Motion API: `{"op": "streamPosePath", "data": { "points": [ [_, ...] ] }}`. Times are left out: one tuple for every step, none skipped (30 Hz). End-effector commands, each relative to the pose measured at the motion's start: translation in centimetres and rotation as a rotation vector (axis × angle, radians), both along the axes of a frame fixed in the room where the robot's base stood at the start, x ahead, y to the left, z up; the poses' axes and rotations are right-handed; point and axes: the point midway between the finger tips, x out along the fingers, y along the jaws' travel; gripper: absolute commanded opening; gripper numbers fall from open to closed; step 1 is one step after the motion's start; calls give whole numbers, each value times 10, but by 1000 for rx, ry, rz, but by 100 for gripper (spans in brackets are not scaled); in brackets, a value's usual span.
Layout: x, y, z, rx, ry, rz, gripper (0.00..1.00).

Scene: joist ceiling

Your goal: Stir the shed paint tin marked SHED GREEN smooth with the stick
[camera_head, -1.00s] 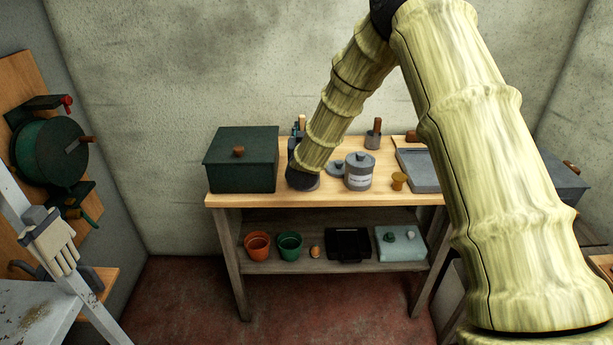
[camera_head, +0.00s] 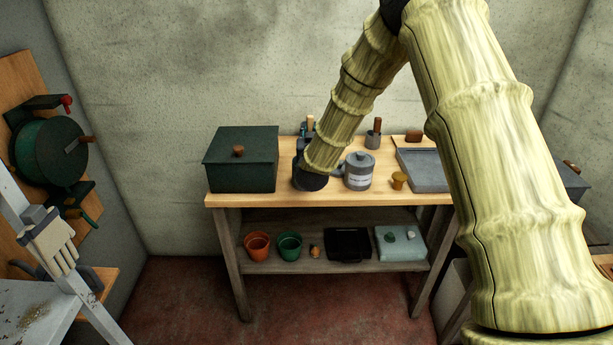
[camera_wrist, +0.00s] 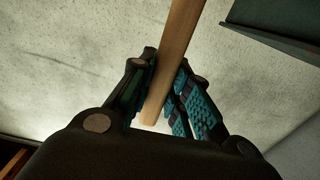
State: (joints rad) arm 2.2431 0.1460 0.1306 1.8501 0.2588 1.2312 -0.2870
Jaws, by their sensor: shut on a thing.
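My gripper (camera_wrist: 166,64) is shut on a pale wooden stick (camera_wrist: 175,45), seen in the wrist view with its shaft running up out of the picture. In the head view the stick (camera_head: 310,121) shows as a short tan piece above the teal fingers, behind my dark wrist over the bench. A flat grey piece (camera_head: 337,170), perhaps a lid, is partly hidden by my arm. Anything directly behind my wrist is hidden.
A dark green box (camera_head: 242,160) stands left of my wrist on the wooden bench (camera_head: 300,200). A grey pot with a brown handle (camera_head: 373,134), a small yellow-brown item (camera_head: 399,180) and a grey tray (camera_head: 425,170) lie right. The lower shelf holds pots and boxes.

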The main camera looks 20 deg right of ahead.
Motion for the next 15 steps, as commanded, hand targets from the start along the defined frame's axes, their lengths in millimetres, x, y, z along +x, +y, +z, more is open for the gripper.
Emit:
{"op": "streamPosePath", "data": {
  "points": [
    [2, -3, 0, 0, 0, 0, 0],
    [2, -4, 0, 0, 0, 0, 0],
    [3, -5, 0, 1, 1, 1, 0],
    [3, -5, 0, 1, 1, 1, 0],
    [3, -5, 0, 1, 1, 1, 0],
    [4, -5, 0, 1, 1, 1, 0],
    [5, -5, 0, 0, 1, 1, 0],
    [5, -4, 0, 0, 0, 1, 0],
    [7, -4, 0, 0, 0, 1, 0],
    [8, -3, 0, 0, -1, 1, 0],
    [10, -2, 0, 0, -1, 1, 0],
    [12, -1, 0, 0, -1, 1, 0],
    [13, 0, 0, 0, -1, 0, 0],
    [15, 1, 0, 0, -1, 0, 0],
    [17, 2, 0, 0, -1, 0, 0]
  ]
}}
